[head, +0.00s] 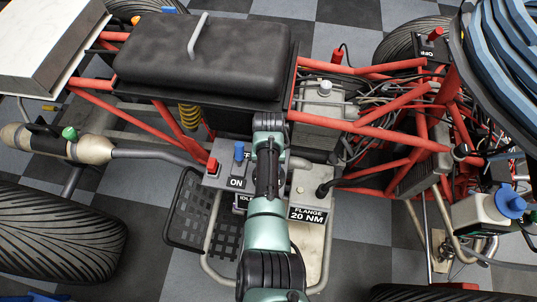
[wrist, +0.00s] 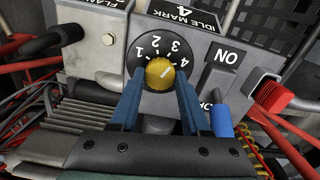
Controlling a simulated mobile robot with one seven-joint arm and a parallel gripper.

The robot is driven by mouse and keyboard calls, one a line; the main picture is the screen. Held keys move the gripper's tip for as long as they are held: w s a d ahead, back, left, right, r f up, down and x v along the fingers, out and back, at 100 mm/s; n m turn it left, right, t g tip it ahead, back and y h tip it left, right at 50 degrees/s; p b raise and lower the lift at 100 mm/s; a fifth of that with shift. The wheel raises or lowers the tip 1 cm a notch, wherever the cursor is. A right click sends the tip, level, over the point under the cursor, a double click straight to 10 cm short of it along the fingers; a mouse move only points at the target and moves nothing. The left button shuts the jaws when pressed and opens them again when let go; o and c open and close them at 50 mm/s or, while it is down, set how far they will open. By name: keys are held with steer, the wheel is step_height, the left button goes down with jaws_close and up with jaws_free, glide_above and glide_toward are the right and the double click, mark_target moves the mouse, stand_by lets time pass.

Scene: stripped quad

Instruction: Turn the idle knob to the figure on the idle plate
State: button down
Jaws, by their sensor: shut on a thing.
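The idle knob (wrist: 161,73) is yellow and sits on a black dial (wrist: 142,66) marked 1 to 4 in the wrist view. The light line on the knob points up and right, between 3 and 4, seemingly nearer 4. The idle plate (wrist: 192,18) reads "IDLE MARK 4". My gripper (wrist: 160,88) has its blue fingers on both sides of the knob, shut on it. In the head view my arm hides the knob and dial; only a corner of the idle plate (head: 243,201) shows.
A blue switch (wrist: 221,120) by the ON plate (wrist: 226,57) stands close to the right finger in the wrist view. A red button (wrist: 270,92) is farther right. In the head view, the flange plate (head: 308,214) reads 20 NM, and red frame tubes (head: 355,128) surround the area.

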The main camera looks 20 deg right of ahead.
steer(key=m, duration=0.4)
steer(key=shift+s+m+p, duration=0.1)
steer(key=shift+m+p, duration=0.2)
steer(key=shift+m, duration=1.8)
steer(key=shift+c, duration=1.9)
jaws_free()
step_height(320, 180, up, 13)
steer(key=p, duration=0.4)
steer(key=shift+p, duration=0.35)
